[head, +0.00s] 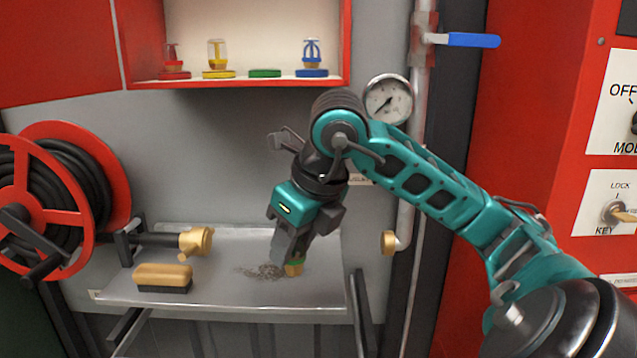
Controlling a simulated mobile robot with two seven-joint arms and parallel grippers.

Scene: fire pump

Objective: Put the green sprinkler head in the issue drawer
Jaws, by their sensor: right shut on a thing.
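My right gripper (288,258) reaches down over the grey metal shelf and is shut on the green sprinkler head (294,269). Only a small green and brass part of the head shows below the fingers. It is close above the shelf surface; I cannot tell whether it touches. In the red wall cabinet, the green round base (265,73) is empty. I cannot make out an issue drawer in this view. My left gripper is not in view.
The shelf (225,290) bears a brush (163,277), a brass nozzle (195,241) and dark debris (262,271). Red, yellow and blue sprinkler heads (312,52) stand in the cabinet (235,84). A hose reel (60,200) is left; a gauge (388,99) and pipe are right.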

